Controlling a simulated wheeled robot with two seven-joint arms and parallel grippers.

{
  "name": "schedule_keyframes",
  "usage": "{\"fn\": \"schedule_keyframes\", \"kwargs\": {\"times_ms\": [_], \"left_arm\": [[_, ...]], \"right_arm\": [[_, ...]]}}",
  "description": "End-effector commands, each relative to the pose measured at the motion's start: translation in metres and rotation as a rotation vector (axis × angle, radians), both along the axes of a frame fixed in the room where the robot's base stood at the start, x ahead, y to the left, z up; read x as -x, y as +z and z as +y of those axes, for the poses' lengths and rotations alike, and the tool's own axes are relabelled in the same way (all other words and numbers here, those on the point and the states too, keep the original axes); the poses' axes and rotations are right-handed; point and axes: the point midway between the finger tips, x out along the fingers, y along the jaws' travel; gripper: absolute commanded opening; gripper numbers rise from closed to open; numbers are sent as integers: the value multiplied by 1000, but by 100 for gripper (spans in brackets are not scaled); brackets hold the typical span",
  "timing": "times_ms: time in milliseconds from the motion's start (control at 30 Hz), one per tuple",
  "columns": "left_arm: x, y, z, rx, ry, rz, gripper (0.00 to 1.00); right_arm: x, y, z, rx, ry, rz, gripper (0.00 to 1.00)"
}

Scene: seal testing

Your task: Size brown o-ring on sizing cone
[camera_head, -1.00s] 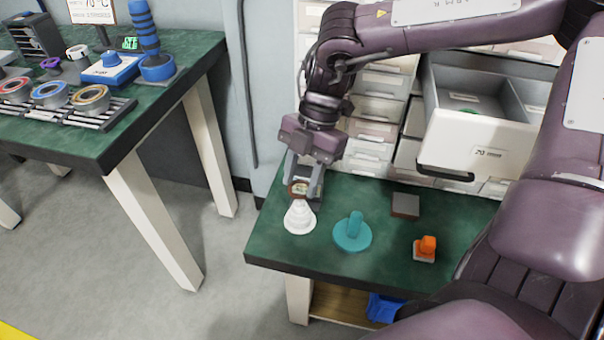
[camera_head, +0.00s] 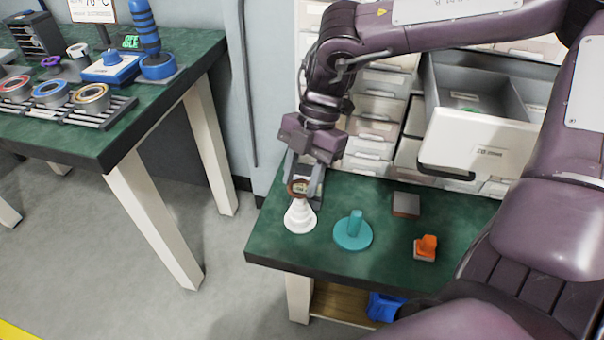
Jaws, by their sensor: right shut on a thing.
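The white stepped sizing cone (camera_head: 300,217) stands upright near the left end of the small green table (camera_head: 300,258). My right gripper (camera_head: 305,190) points down just above and behind the cone's tip. It is shut on the small brown o-ring (camera_head: 297,188), which shows between the fingers at the cone's top. I cannot tell whether the ring touches the cone or is around its tip. My left gripper is not in view.
A teal disc with a post (camera_head: 353,232), an orange-topped piece (camera_head: 425,248) and a dark flat block (camera_head: 406,205) stand right of the cone. An open drawer (camera_head: 480,140) juts out behind. A larger workbench (camera_head: 150,98) with rings and tools stands at left.

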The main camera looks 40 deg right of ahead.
Motion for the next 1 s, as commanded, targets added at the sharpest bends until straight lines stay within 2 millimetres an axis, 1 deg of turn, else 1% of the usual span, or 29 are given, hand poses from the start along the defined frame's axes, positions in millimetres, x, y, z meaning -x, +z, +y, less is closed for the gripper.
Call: {"fn": "schedule_keyframes", "kwargs": {"times_ms": [1000], "left_arm": [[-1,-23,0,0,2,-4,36]], "right_arm": [[0,-30,0,0,0,1,18]]}}
